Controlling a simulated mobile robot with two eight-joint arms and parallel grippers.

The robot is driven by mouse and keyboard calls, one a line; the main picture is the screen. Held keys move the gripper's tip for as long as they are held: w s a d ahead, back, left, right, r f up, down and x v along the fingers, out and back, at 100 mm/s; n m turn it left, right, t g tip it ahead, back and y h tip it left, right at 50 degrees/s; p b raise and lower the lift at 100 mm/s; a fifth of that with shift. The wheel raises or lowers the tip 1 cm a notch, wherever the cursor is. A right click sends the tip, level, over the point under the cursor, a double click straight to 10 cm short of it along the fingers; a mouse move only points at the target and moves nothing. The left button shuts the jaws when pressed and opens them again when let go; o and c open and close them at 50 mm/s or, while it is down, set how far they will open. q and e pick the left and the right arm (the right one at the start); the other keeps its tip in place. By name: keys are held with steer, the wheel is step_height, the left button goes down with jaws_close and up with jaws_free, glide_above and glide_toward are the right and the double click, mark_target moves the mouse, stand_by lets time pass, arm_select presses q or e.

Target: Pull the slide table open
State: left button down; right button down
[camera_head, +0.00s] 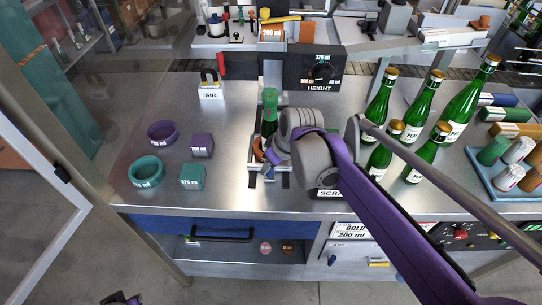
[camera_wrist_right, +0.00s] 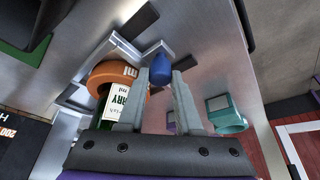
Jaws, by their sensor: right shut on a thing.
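The slide table (camera_head: 254,176) is a small metal carriage at the middle of the steel bench. A green bottle (camera_head: 269,112) stands upright on it, with an orange ring around its lower part. In the right wrist view, a blue knob (camera_wrist_right: 161,66) sits between the fingertips of my right gripper (camera_wrist_right: 163,80), which is shut on it. The orange ring (camera_wrist_right: 112,72) and the labelled bottle (camera_wrist_right: 118,104) are just left of the fingers there. In the head view my right wrist hides the carriage's right side.
Purple (camera_head: 162,132) and teal (camera_head: 146,171) rings and small blocks lie on the bench at left. Several green bottles (camera_head: 377,105) stand close on the right, beside a blue tray (camera_head: 483,170) of capsules. A HEIGHT panel (camera_head: 316,68) stands behind. The bench front edge left of centre is clear.

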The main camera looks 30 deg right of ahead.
steer(key=shift+s+a, duration=0.4)
steer(key=shift+s, duration=0.2)
steer(key=shift+s+a, duration=0.35)
steer(key=shift+s, duration=0.25)
steer(key=c, duration=0.6)
jaws_free()
steer(key=p+v, duration=0.1)
steer(key=v, duration=0.9)
steer(key=shift+s+r, duration=0.25)
steer(key=shift+r, duration=0.1)
